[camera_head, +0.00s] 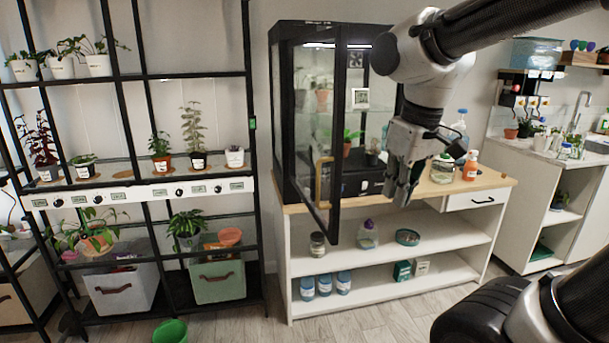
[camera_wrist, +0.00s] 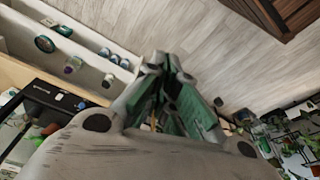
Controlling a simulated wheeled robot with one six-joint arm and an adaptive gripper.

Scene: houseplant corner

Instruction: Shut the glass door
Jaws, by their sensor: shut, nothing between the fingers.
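The glass door (camera_head: 311,120) has a black frame and a tan handle (camera_head: 323,182). It stands open, swung out from the left side of the black display cabinet (camera_head: 357,28), its lower corner hanging past the counter's front edge. My gripper (camera_head: 398,195) is shut and empty, fingers pointing down, in front of the cabinet's right side. It is to the right of the door and apart from it in the picture. In the wrist view the closed fingers (camera_wrist: 168,65) show in the middle; I cannot make out the door there.
The cabinet stands on a wood-topped counter (camera_head: 490,182) with open shelves holding jars. A glass jar (camera_head: 442,170) and an orange pump bottle (camera_head: 470,166) stand right of my gripper. A black plant rack (camera_head: 250,130) is at left.

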